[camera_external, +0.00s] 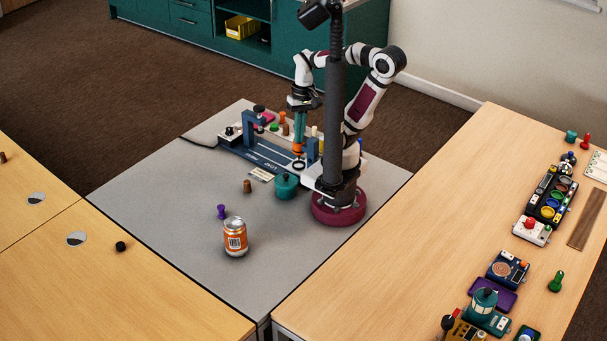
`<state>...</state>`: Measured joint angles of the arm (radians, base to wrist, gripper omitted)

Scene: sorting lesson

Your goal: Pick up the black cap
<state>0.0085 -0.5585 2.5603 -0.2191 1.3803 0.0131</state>
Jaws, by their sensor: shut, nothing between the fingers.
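My gripper (298,149) points straight down over the blue fixture (262,157) on the grey table, its fingers shut with nothing visible between them. Several small black pieces could be the black cap; I cannot tell which. One small black piece (121,246) lies alone on the left wooden table, far from my gripper. A black-topped piece (259,108) stands at the back of the fixture, left of my gripper. Another small dark piece (229,131) is at the fixture's left end. The arm's dark pole hides part of the area right of the gripper.
An orange can (235,237), a purple piece (221,211), a brown piece (247,186) and a teal pot (286,186) stand on the grey table (165,220). The right wooden table (420,220) holds several devices along its right side. The grey table's left part is clear.

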